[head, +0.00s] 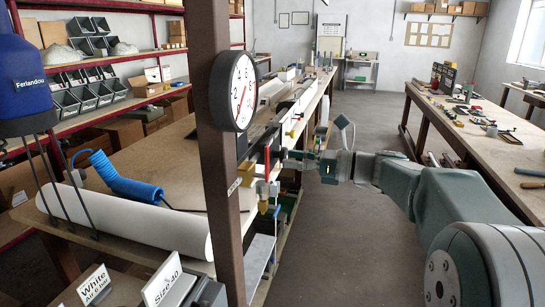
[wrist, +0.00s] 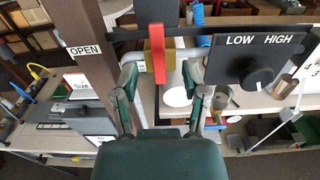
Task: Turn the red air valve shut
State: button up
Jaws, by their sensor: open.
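The red air valve lever (head: 267,160) hangs upright beside the brown post in the head view. In the wrist view the red lever (wrist: 158,52) points straight down in front of a brass-coloured block (wrist: 149,58), between my two fingers in the picture. My gripper (head: 290,160) reaches in from the right in the head view, close to the lever. In the wrist view my gripper (wrist: 158,72) is open, one finger on each side of the lever's lower end. I see no clear contact, and cannot tell the exact depth gap.
A brown post (head: 218,130) carries a round gauge (head: 233,91) and an OPEN label (wrist: 84,50). A black LOW/HIGH panel with a knob (wrist: 258,78) stands right of the lever. A blue coiled hose (head: 125,180) lies on the left bench. The aisle floor (head: 335,240) is free.

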jog(key=v, duration=0.6)
jog(key=shift+w, duration=0.1)
jog(key=s+a+f+n+g+h, duration=0.25)
jog(key=s+f+n+h, duration=0.2)
jog(key=s, duration=0.35)
jog(key=s+a+f+n+g+h, duration=0.1)
jog(key=s+a+f+n+h, duration=0.3)
jog(key=s, duration=0.4)
jog(key=s+d+f+n+t+h, duration=0.3)
jog(key=s+d+f+n+h, duration=0.4)
jog(key=s+n, duration=0.4)
jog(key=f+n+h, duration=0.1)
jog(key=n, duration=0.1)
jog(key=shift+s+d+n, duration=0.15)
jog(key=shift+d+n, duration=0.2)
jog(key=shift+d, duration=0.05)
